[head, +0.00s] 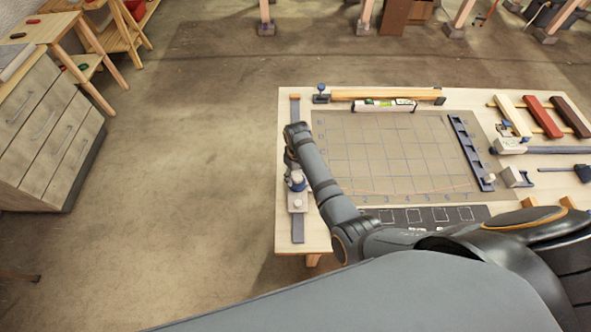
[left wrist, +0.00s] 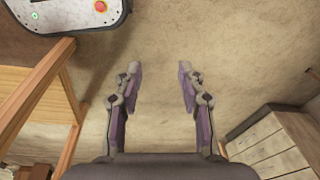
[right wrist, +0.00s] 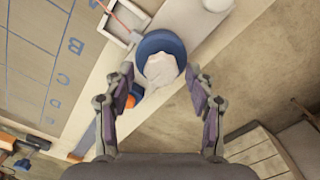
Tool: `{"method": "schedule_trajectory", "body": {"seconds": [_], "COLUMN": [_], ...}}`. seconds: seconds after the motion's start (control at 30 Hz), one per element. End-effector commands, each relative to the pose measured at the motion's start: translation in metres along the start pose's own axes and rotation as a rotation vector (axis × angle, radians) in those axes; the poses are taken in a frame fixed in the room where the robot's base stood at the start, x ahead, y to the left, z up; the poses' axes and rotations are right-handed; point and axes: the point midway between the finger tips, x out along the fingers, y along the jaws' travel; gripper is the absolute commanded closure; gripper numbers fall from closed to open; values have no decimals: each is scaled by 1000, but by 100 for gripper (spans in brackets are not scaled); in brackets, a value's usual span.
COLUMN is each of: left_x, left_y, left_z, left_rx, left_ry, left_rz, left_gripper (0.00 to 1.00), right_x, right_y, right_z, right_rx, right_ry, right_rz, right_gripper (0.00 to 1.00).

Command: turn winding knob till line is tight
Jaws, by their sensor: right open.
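A blue round knob with a pale centre (right wrist: 161,62) shows in the right wrist view between the fingertips of my open right gripper (right wrist: 160,72). I cannot tell whether the fingers touch it. In the head view the blue knob (head: 296,180) sits on the grey rail at the table's left edge, partly hidden by my right gripper (head: 292,162). A thin reddish line (head: 420,193) runs across the lower board, sagging slightly; a red stretch (right wrist: 124,17) shows in the right wrist view. My left gripper (left wrist: 156,80) is open and empty, above bare floor.
The gridded board (head: 395,150) lies on the pale table. A level (head: 384,105) and wooden bar (head: 385,94) lie at its back; a dark slotted strip (head: 470,150) lies right. Coloured laths (head: 542,117) lie at the back right. Floor left of the table is clear.

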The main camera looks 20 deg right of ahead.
Motion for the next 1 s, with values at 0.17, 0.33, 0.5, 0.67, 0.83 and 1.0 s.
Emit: {"method": "schedule_trajectory", "body": {"seconds": [0.17,0.33,0.5,0.67,0.83,1.0], "left_x": [-2,-3,-1,-1,-1,-2], "left_y": [1,1,0,0,0,1], "left_z": [44,53,30,13,22,33], "left_rx": [3,3,2,1,1,2], "left_ry": [-67,-79,-45,-19,-33,-49], "left_rz": [1,1,1,0,1,1], "left_gripper": [60,60,60,60,60,60], "right_x": [0,0,0,0,0,0], "right_y": [0,0,0,0,0,0], "right_z": [0,0,0,0,0,0], "right_rx": [0,0,0,1,23,96], "right_ry": [0,0,0,1,1,1], "right_rz": [0,0,0,0,0,0], "right_gripper": [44,64,87,99,99,99]}}
